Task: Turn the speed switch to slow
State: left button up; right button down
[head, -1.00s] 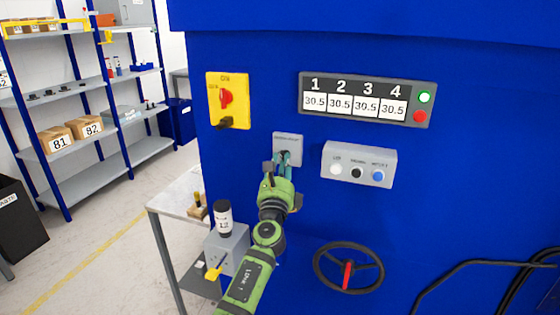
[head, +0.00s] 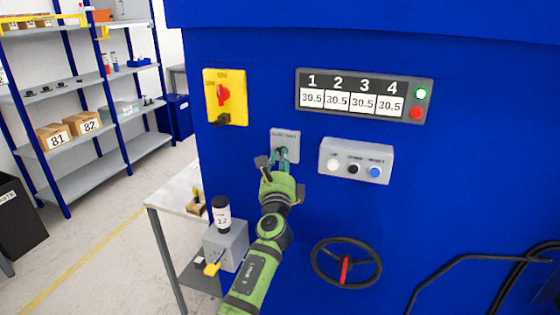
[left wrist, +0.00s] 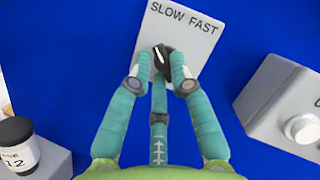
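The speed switch is a black knob (left wrist: 162,60) with a white mark on a light grey plate labelled SLOW and FAST (left wrist: 190,45). The mark leans to the upper left, toward the SLOW side. In the head view the plate (head: 285,138) is on the blue machine front, below the display. My left gripper (left wrist: 162,62) has its two teal fingertips on either side of the knob, apparently touching it. It also shows in the head view (head: 283,157), where its fingers hide the knob. My right gripper is in neither view.
A grey button box (head: 356,160) sits right of the plate and a yellow switch (head: 225,97) is at upper left. A handwheel (head: 346,263) is below right.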

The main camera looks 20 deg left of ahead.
pick_arm(q)
jog(key=o, duration=0.3)
jog(key=shift+a+r, duration=0.2)
jog(key=shift+r, duration=0.45)
jog(key=shift+a+f, duration=0.1)
jog(key=shift+f, duration=0.05)
jog(key=shift+d+f, duration=0.2)
jog(key=shift+s+d+f, duration=0.1)
jog(key=shift+s, duration=0.2)
jog(key=v, duration=1.1)
jog(key=shift+s, duration=0.15)
